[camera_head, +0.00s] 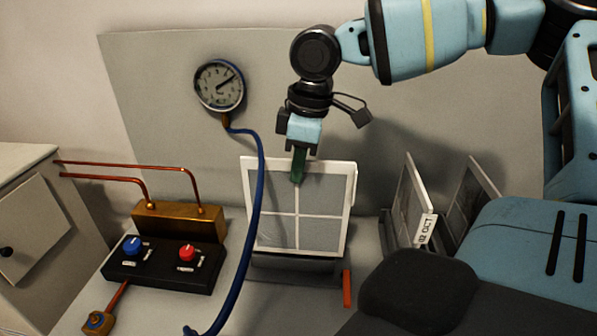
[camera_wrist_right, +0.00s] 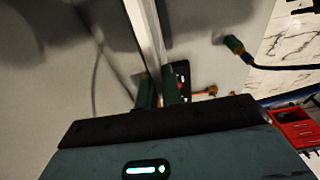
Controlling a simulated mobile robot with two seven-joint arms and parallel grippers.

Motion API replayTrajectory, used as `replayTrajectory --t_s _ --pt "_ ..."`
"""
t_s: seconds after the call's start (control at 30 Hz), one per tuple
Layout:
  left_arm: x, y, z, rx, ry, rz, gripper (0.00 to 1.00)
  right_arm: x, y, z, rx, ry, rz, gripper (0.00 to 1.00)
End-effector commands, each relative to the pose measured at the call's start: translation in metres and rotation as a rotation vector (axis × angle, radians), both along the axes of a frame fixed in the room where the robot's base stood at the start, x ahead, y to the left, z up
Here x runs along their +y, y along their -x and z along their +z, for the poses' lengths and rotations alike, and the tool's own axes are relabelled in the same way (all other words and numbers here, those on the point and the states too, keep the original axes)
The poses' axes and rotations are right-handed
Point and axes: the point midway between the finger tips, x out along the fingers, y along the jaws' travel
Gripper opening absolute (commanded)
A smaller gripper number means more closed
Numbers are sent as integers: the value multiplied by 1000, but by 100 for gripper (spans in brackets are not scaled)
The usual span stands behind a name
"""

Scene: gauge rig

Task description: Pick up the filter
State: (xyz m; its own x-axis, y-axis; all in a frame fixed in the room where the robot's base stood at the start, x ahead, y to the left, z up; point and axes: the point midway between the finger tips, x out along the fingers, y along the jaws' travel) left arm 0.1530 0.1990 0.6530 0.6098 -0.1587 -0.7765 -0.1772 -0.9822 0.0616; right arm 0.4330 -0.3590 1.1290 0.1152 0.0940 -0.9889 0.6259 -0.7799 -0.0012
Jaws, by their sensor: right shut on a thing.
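The filter (camera_head: 272,203), a white-framed grey panel with a cross bar, stands nearly upright in the middle of the head view. Its lower edge is at a dark holder (camera_head: 295,268); whether it sits in it or just above I cannot tell. My right gripper (camera_head: 299,166) comes down from above, shut on the filter's top edge, with a green finger in front of the panel. In the right wrist view, the pale edge of the filter (camera_wrist_right: 145,40) runs between the two green fingers (camera_wrist_right: 159,92). My left gripper is not in view.
A black control box (camera_head: 165,262) with blue and red knobs stands left. Two more panels, one tagged "02 OCT" (camera_head: 426,229), stand right. A red lever (camera_head: 347,288) is low right.

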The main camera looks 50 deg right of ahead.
Motion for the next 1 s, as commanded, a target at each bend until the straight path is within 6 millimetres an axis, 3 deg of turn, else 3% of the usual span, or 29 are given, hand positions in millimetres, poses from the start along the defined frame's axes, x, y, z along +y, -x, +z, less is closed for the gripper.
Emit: replayTrajectory --t_s 0.5,0.7,1.0 --pt "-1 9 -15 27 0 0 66 99 79 -2 -2 4 4 0" --pt "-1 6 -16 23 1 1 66 119 95 -1 -1 2 1 0" --pt "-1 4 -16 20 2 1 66 127 101 0 -3 0 -1 0"
